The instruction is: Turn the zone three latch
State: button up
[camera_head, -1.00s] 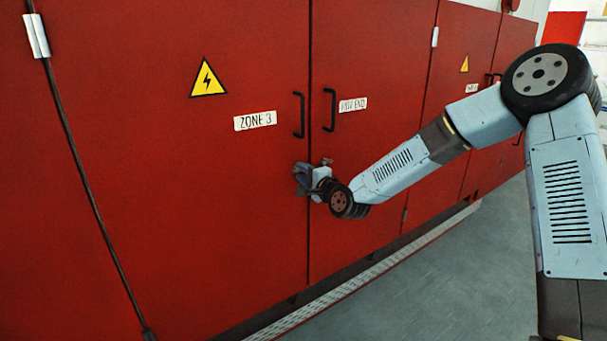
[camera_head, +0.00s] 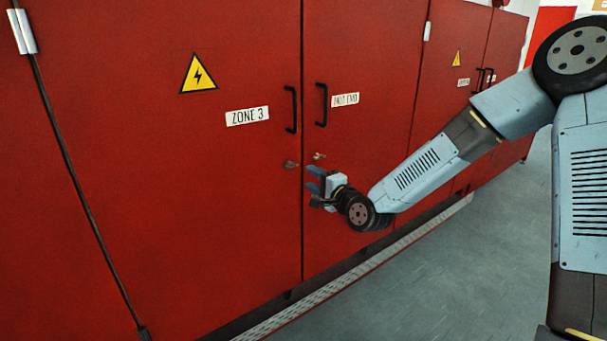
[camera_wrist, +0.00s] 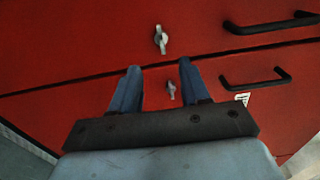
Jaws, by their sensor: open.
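The red zone three door (camera_head: 160,200) carries a "ZONE 3" label (camera_head: 247,115) and a black handle. Its small grey latch (camera_head: 291,164) sits below the handle, close to the door seam, and looks roughly horizontal. In the wrist view the zone three latch (camera_wrist: 160,39) is ahead of the fingertips, beyond the seam. My gripper (camera_head: 314,188) is open and empty, below and right of that latch, in front of the neighbouring door. Its two blue fingers (camera_wrist: 158,68) show apart in the wrist view. I see no contact with the latch.
The neighbouring door (camera_head: 370,90) has its own similar latch (camera_head: 318,156), which shows between the fingers in the wrist view (camera_wrist: 171,89). Black handles (camera_head: 291,109) stand out above the latches. A perforated ledge (camera_head: 350,275) runs along the cabinet's foot. Grey floor lies open to the right.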

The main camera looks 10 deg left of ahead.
jog(key=shift+v, duration=2.4)
jog(key=shift+d+f, duration=0.1)
jog(key=s+d+r+n+g+h, duration=0.15)
jog(key=d+n+h, duration=0.35)
jog(key=d, duration=0.5)
jog(key=s+d+r+n+g+h, duration=0.1)
jog(key=s+d+r+n+h, duration=0.15)
jog(key=d+h, duration=0.6)
jog(key=s+d+r+g, duration=0.2)
jog(key=s+d+r, duration=0.3)
jog(key=s+d, duration=0.3)
jog(key=s+d+r+g, duration=0.1)
jog(key=s+d+r, duration=0.4)
jog(key=s+d, duration=0.4)
jog(key=s+n, duration=0.1)
jog(key=s, duration=0.5)
jog(key=shift+s+g, duration=0.3)
jog(key=shift+g, duration=0.05)
